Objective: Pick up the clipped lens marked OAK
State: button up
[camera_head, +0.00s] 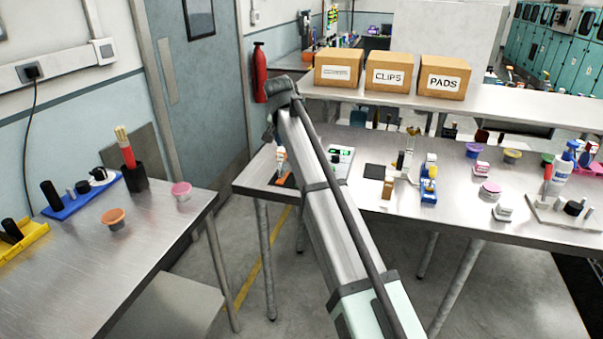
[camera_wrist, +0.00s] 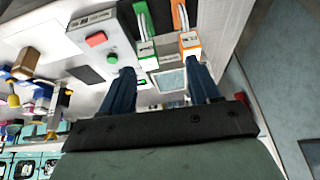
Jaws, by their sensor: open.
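My gripper (camera_wrist: 161,70) is open in the wrist view, with its two dark blue fingers apart. A pale, square, glassy piece (camera_wrist: 172,80) shows between the fingers, and nothing is visibly gripped. A green clip-like piece (camera_wrist: 146,42) and an orange one (camera_wrist: 188,40) stand side by side beyond the fingertips, each with a pale block at its end. I cannot read OAK on any of them, so I cannot tell which is the marked lens. In the head view a small orange and white item (camera_head: 281,158) stands at the far table's left end, left of my arm.
A grey box with red and green buttons (camera_wrist: 97,40) lies close left of the fingers in the wrist view. In the head view, a box labelled CLIPS (camera_head: 388,74) and one labelled PADS (camera_head: 444,75) stand on the back shelf. Several small items crowd the table's right side.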

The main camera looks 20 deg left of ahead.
jog(key=shift+g, duration=0.3)
jog(key=x, duration=0.4)
jog(key=w+d+x, duration=0.1)
jog(key=x, duration=0.3)
jog(key=d+x, duration=0.1)
jog(key=x, duration=0.4)
jog(key=shift+w+d+r, duration=0.2)
jog(key=shift+d+r, duration=0.05)
jog(key=shift+r, duration=0.05)
jog(key=c, duration=1.1)
